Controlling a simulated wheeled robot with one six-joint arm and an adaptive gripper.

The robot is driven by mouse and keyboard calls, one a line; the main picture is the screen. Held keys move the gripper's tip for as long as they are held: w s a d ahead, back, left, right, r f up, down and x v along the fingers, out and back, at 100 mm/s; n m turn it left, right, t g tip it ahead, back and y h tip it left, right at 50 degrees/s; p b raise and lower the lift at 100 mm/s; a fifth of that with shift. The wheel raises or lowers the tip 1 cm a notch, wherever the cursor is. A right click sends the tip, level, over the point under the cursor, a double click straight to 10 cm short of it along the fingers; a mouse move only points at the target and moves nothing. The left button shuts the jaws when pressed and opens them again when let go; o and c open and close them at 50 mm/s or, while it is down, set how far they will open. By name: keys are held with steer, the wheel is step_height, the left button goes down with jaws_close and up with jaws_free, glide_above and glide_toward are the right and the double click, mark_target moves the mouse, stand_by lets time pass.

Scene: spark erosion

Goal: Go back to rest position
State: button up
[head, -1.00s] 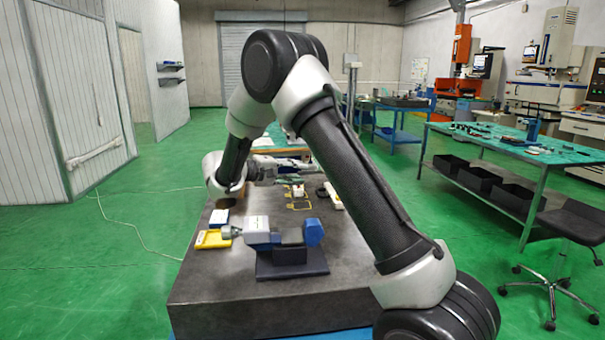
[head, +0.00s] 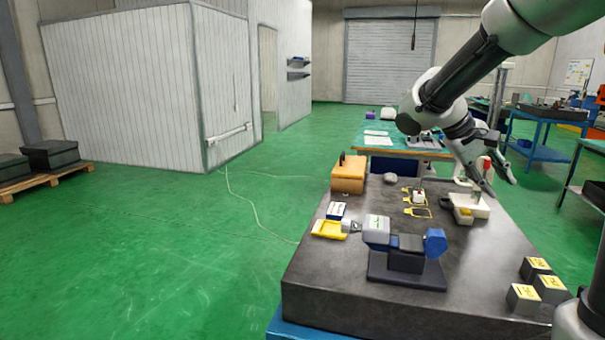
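My gripper (head: 492,182) hangs from my arm at the right of the head view, above the right rear part of the dark stone table (head: 330,290). Its two fingers are spread apart, and I see nothing between them. Below and behind the fingers is a white block-like item (head: 480,209) on the table; I cannot tell whether a finger touches it. A blue and grey vise-like device (head: 405,248) stands on a dark base at the table's front middle.
A green-topped table (head: 392,149) is behind. The green floor (head: 150,260) at left is free.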

steer(key=s+a+t+y, duration=0.2)
steer(key=s+a+y, duration=0.1)
steer(key=s, duration=0.6)
steer(key=s+a+f+t+y, duration=0.1)
steer(key=s+a+t+y, duration=0.2)
steer(key=s, duration=0.7)
steer(key=shift+f+n+y, duration=0.3)
steer(key=shift+n+y, duration=0.1)
steer(key=shift+y, duration=0.7)
stand_by(0.3)
